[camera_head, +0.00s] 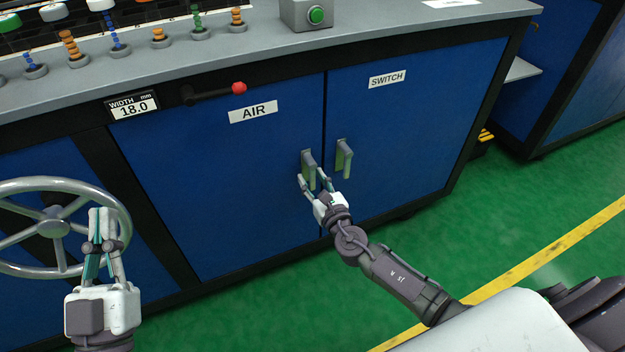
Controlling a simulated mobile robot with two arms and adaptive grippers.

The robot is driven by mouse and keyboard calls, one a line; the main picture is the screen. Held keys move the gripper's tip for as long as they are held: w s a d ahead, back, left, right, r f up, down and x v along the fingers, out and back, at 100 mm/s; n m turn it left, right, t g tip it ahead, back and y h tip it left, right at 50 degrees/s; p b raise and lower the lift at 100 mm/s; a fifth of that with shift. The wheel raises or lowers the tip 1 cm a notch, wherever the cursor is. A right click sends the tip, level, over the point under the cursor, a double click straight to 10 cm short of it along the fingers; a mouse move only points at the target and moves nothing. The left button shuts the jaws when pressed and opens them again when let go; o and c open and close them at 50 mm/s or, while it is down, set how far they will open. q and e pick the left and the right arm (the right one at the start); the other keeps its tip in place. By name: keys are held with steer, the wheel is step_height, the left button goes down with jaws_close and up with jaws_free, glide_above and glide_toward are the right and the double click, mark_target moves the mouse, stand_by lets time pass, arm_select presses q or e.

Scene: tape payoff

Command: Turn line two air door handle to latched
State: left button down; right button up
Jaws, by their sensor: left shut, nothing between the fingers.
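The blue air door (215,190) carries a white AIR label and looks closed. Its grey handle (308,160) points downward near the door's right edge. My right gripper (311,178) is at the handle's lower end, with its fingers apart on either side of it. I cannot tell whether they press on the handle. The gripper hides part of the handle's lower end. My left gripper (103,212) is shut and empty in front of the spoked handwheel (53,228), away from the air door.
The similar switch door handle (344,158) hangs close to the right of the air handle. A red-knobbed lever (238,88) sticks out above the AIR label. A green button box (306,14) and several coloured spools stand on the bench top. Green floor is free at the right.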

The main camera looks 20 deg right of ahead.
steer(key=s, duration=1.2)
steer(key=shift+d, duration=0.2)
